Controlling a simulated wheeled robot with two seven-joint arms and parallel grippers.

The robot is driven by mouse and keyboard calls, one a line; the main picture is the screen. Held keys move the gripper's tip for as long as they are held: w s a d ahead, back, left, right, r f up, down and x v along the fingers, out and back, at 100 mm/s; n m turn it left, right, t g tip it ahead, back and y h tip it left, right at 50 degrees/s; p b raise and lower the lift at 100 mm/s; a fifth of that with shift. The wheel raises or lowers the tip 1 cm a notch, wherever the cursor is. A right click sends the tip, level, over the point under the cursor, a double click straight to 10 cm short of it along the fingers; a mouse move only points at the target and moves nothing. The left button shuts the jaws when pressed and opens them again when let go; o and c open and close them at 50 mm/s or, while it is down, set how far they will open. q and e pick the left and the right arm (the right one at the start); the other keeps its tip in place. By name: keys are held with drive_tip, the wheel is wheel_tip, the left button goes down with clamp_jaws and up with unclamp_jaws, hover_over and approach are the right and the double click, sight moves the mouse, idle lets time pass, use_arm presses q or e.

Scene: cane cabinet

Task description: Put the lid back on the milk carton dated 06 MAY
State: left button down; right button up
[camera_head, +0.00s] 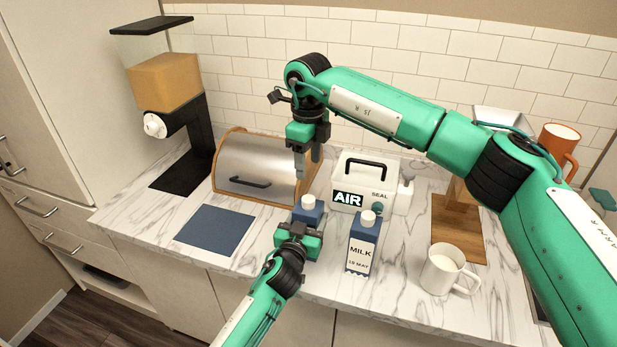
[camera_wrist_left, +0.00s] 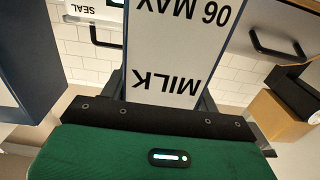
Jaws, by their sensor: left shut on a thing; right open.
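The milk carton dated 06 MAY (camera_wrist_left: 178,45) fills the middle of the left wrist view, its print upside down there. In the head view its blue top (camera_head: 308,214) shows behind my left gripper (camera_head: 299,236), which is shut on it. A small white piece (camera_head: 308,202) is on its top; I cannot tell if this is the lid or a bare spout. My right gripper (camera_head: 308,168) is open, pointing down just above that top, apart from it. A second milk carton (camera_head: 363,243) with a white cap stands to the right; its date is another day in May.
A white AIR SEAL box (camera_head: 378,167) stands behind the cartons. A white mug (camera_head: 442,270) is at the right and a wooden stand (camera_head: 457,235) behind it. A bread box (camera_head: 240,172) and a blue mat (camera_head: 216,230) are to the left. The counter (camera_head: 185,282) front left is clear.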

drive_tip(key=shift+r, duration=0.75)
use_arm(q)
drive_tip(key=shift+c, duration=1.4)
unclamp_jaws()
use_arm(e)
wheel_tip(320, 180, down, 3)
drive_tip(key=b, duration=0.3)
drive_tip(key=shift+f, duration=0.15)
use_arm(q)
drive_tip(key=v, duration=1.3)
drive_tip(key=shift+s, duration=0.35)
drive_tip(key=shift+a, duration=0.15)
